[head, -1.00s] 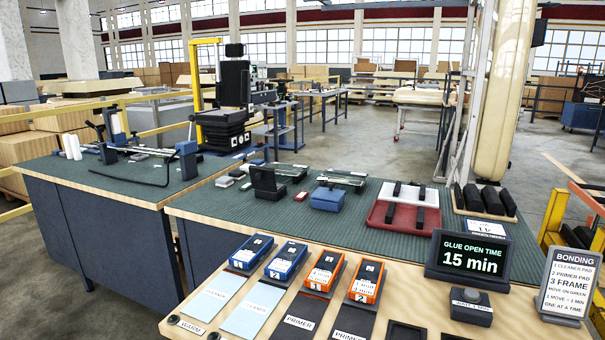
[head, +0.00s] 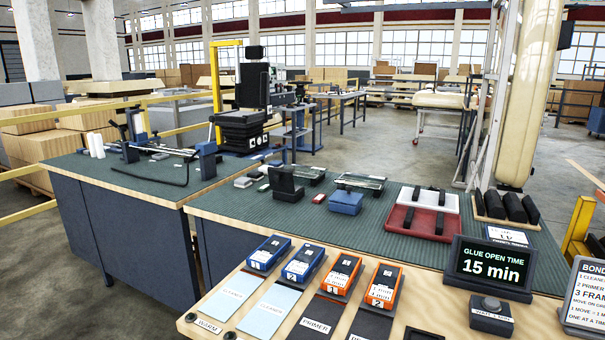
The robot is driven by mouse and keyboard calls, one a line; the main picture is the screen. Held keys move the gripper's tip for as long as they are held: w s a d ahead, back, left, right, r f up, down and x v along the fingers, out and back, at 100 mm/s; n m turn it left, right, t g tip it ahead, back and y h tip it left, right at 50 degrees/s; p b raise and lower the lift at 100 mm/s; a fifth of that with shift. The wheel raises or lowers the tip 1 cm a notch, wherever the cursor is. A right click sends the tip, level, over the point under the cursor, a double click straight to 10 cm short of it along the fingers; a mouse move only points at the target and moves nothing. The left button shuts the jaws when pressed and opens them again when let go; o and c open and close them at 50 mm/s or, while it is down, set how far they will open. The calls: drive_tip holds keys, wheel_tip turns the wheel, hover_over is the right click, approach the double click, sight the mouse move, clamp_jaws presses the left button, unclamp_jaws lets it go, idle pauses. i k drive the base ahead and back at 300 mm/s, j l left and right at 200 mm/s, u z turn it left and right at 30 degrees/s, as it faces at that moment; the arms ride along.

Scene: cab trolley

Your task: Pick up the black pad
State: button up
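Other dark pieces stand on a wooden tray (head: 482,214) at the right. Which one is the black pad of the task I cannot tell. My gripper is not in view.
Light-blue CLEANER sheets (head: 228,296) and blue numbered blocks (head: 268,253) lie left of the primer pads. A black timer (head: 491,268) reads 15 min. A BONDING sign (head: 587,297) stands at the right edge.

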sight(256, 176)
drive_tip(key=i+j, duration=0.6)
drive_tip(key=j, duration=0.15)
drive_tip(key=i+j, duration=1.2)
drive_tip(key=j, duration=0.25)
drive_tip(key=i+j+z, duration=0.1)
drive_tip(key=i+j, duration=0.3)
drive_tip(key=i+j+z, duration=0.1)
drive_tip(key=i+j, duration=0.25)
drive_tip(key=j, duration=0.3)
drive_tip(key=z, duration=1.2)
drive_tip(key=i+j, duration=0.1)
drive_tip(key=i, duration=0.9)
